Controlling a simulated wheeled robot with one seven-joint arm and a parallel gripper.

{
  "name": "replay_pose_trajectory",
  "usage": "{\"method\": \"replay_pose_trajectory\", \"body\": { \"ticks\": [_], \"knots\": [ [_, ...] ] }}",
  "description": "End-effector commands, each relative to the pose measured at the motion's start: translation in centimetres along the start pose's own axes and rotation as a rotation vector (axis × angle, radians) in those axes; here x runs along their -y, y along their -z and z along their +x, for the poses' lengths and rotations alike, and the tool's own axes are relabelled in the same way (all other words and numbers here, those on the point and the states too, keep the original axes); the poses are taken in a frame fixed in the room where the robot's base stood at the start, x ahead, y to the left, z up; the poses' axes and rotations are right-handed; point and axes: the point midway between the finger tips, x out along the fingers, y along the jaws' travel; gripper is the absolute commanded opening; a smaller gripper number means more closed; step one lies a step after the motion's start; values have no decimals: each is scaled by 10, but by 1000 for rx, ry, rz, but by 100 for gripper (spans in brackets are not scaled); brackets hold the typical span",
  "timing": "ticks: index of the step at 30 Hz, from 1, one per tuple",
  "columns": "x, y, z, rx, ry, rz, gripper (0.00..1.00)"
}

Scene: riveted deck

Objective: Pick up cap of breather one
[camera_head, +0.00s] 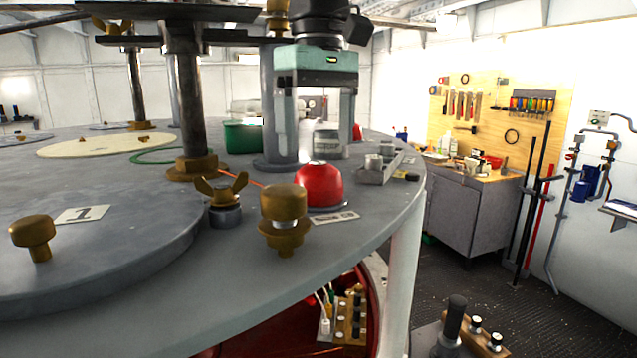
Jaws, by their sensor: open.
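A brass mushroom-shaped fitting (284,203) with a round cap stands upright near the front edge of the round grey deck. A second brass mushroom-shaped knob (33,231) stands on the raised disc at left, near a plate marked 1 (82,214). I cannot tell for certain which one is breather one; the plate (335,218) near the front fitting is too small to read. My gripper (321,152), with a mint-green body, points down behind the red dome. Its jaws are open. It is apart from both brass pieces, and its fingertips are partly unclear against the background.
A red dome (319,184) and a brass wing nut (222,196) flank the front fitting closely. A dark upright column (187,100) rises at left. A green box (242,137), a pale jar (326,140) and a small metal tray (380,170) stand farther back. The deck's edge curves at right.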

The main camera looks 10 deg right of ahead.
Motion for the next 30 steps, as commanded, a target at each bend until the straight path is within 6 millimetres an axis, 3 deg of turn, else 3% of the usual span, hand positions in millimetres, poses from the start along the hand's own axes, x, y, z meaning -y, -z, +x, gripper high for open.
{"method": "replay_pose_trajectory", "body": {
  "ticks": [8,18,27,30],
  "knots": [
    [1,-1,16,2,0,-1,91],
    [3,-3,57,2,0,-1,91],
    [3,-2,63,-1,0,-1,91],
    [3,-2,63,-1,0,-1,66]
  ]
}}
